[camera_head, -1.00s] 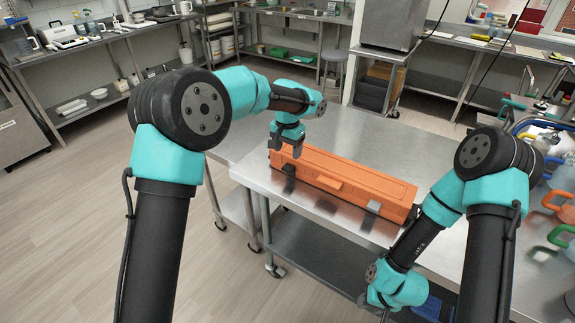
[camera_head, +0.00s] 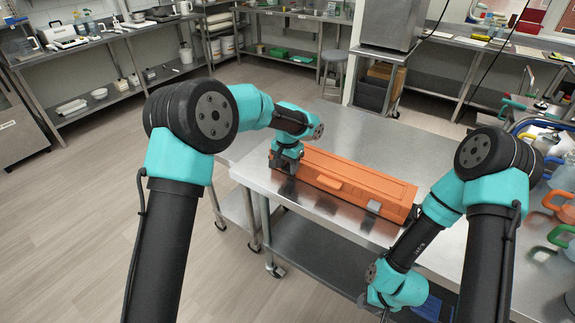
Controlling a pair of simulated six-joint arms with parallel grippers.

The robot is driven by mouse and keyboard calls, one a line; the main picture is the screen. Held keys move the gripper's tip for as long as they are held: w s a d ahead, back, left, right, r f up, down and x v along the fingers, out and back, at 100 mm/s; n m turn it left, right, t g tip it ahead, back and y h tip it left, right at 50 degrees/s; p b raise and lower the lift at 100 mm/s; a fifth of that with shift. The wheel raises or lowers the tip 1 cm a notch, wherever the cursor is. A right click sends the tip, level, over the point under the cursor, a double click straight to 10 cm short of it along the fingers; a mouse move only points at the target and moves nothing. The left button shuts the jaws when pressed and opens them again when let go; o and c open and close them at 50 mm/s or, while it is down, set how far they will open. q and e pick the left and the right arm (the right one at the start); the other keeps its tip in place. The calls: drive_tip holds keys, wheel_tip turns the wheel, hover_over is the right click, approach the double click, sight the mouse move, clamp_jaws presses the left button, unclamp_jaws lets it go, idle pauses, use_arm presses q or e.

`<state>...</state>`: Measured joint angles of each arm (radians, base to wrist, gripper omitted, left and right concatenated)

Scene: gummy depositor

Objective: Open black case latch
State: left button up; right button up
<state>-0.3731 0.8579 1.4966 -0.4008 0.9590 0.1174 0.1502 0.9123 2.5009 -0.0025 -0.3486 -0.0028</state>
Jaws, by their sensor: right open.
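A long orange case (camera_head: 355,184) lies shut on the steel table; no black case shows. On its front face are an orange handle (camera_head: 328,182) in the middle and a grey latch (camera_head: 374,207) toward the right end. My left gripper (camera_head: 285,168) points down at the front of the case's left end, where a dark latch stood in the earlier view. The gripper now hides that latch, and I cannot tell whether its fingers touch it or how far they are apart. My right gripper (camera_head: 378,303) is open and low in front of the table, away from the case.
The steel table (camera_head: 345,130) is clear behind the case. Bottles and jugs with coloured handles (camera_head: 560,203) crowd its right side. A lower shelf (camera_head: 310,245) runs beneath the table. Open floor lies to the left.

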use_arm(q)
drive_tip(key=c, duration=0.6)
drive_tip(key=shift+a, duration=0.1)
drive_tip(key=shift+s+a+f+t+h, duration=0.25)
drive_tip(key=shift+s+t+h, duration=0.15)
drive_tip(key=shift+t, duration=0.35)
drive_tip(key=shift+s+a+f+t+h, duration=0.2)
drive_tip(key=shift+s+t+h, duration=0.15)
drive_tip(key=shift+t, duration=0.4)
drive_tip(key=shift+s+f+t+h, duration=0.1)
drive_tip(key=shift+t+h, duration=0.15)
drive_tip(key=shift+t, duration=0.05)
drive_tip(key=o, duration=1)
drive_tip(key=shift+c, duration=0.2)
